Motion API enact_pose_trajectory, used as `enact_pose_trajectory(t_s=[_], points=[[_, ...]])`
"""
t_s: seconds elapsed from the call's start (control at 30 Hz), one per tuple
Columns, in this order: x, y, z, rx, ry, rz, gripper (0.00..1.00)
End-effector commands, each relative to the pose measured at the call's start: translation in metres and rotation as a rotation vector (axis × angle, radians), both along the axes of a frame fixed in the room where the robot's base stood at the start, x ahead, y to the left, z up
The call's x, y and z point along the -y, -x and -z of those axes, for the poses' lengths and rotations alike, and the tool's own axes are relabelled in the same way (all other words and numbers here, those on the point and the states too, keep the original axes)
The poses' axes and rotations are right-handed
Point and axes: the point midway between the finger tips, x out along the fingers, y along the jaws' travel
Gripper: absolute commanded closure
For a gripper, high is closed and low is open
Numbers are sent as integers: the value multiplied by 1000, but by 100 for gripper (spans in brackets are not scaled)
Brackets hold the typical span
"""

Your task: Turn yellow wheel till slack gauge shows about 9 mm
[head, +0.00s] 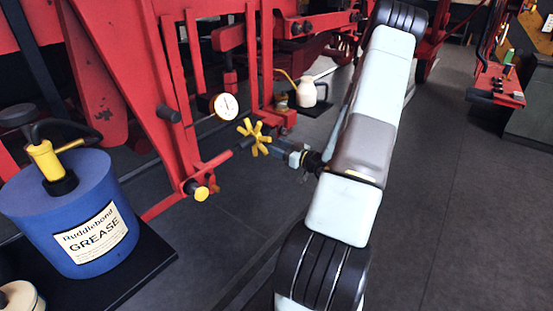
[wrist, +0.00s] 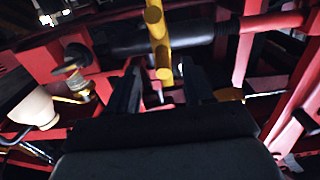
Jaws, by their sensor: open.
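The yellow wheel (head: 254,137) is a hub with several stubby spokes on a dark shaft, low on the red frame. The white round slack gauge (head: 226,106) is just above and left of it; its needle is visible but the scale is too small to read. My gripper (head: 280,151) is just right of the wheel, pointing at it. In the wrist view my gripper (wrist: 162,72) has its two dark fingers apart. Yellow wheel spokes (wrist: 156,32) show ahead, the lower spoke end lying between the fingers; I cannot tell whether they touch.
A blue grease drum (head: 72,215) stands on a black mat at the left. A yellow-capped red rod end (head: 201,193) juts out below the gauge. A cream oil can (head: 306,93) stands behind the wheel. A red bench (head: 497,84) is far right. The grey floor is clear at right.

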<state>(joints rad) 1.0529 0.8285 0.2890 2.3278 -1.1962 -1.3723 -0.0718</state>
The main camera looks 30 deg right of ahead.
Motion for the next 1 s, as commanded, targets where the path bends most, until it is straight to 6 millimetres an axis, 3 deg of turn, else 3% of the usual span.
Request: enact_pose_trajectory(t_s=[0.23, 0.7, 1.0], points=[[-2, -1, -13, -1, -1, -2, 49], [-17, -43, -12, 0, -1, -1, 49], [-21, -53, -12, -2, 0, 0, 49]])
